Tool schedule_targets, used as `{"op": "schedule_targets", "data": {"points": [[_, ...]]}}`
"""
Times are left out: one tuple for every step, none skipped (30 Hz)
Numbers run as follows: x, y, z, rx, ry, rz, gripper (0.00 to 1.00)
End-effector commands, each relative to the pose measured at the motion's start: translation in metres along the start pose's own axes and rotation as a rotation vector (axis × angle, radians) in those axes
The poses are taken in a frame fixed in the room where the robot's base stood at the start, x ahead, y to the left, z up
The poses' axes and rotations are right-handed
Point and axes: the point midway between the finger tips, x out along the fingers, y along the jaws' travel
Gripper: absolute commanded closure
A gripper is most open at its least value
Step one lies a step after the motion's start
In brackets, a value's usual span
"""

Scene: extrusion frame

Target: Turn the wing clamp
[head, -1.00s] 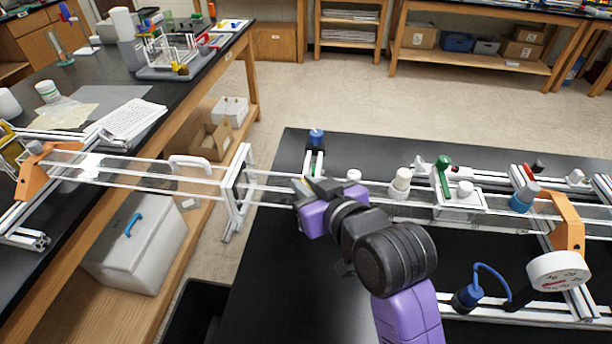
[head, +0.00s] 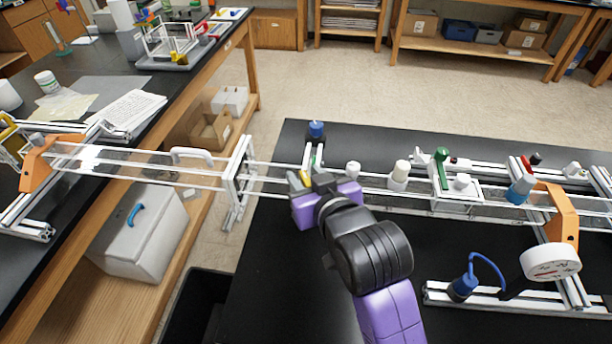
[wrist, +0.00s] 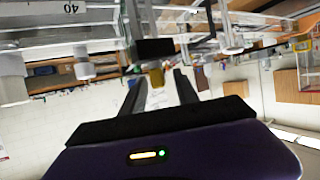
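My gripper (head: 305,178) is at the left end of the clear rail frame over the black table. In the wrist view its two dark fingers (wrist: 157,88) are apart, with nothing held between them. A small yellow piece under a black block (wrist: 155,48) shows just past the fingertips, between them; it may be the wing clamp (wrist: 156,77), but I cannot tell for sure. In the head view a bit of yellow shows at the fingertips. My gripper hides most of that spot, and contact cannot be made out.
A blue-capped post (head: 316,130) stands just behind my gripper. White knobs (head: 400,172) and a green lever (head: 440,168) sit along the rails to the right. A round gauge (head: 550,262) is at the front right. The clear rails (head: 140,165) bridge the gap to the left bench.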

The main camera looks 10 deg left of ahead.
Motion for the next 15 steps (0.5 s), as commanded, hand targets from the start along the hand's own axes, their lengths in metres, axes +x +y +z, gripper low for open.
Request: {"op": "schedule_targets", "data": {"points": [[0.000, 0.000, 0.000, 0.000, 0.000, 0.000, 0.64], [0.000, 0.000, 0.000, 0.000, 0.000, 0.000, 0.64], [0.000, 0.000, 0.000, 0.000, 0.000, 0.000, 0.64], [0.000, 0.000, 0.000, 0.000, 0.000, 0.000, 0.64], [0.000, 0.000, 0.000, 0.000, -0.001, 0.000, 0.64], [0.000, 0.000, 0.000, 0.000, -0.001, 0.000, 0.64], [0.000, 0.000, 0.000, 0.000, -0.001, 0.000, 0.64], [-0.001, 0.000, 0.000, 0.000, 0.000, 0.000, 0.64], [-0.003, 0.000, 0.001, 0.000, 0.000, 0.000, 0.64], [-0.005, 0.000, 0.001, 0.000, 0.000, 0.000, 0.64], [-0.008, 0.000, 0.001, 0.000, 0.000, 0.000, 0.64], [-0.012, 0.000, 0.001, 0.000, 0.001, 0.000, 0.64], [-0.016, 0.000, 0.002, 0.001, 0.000, 0.000, 0.64], [-0.021, 0.000, 0.002, 0.001, 0.001, 0.000, 0.64], [-0.027, 0.000, 0.002, 0.001, 0.002, 0.000, 0.64]]}}
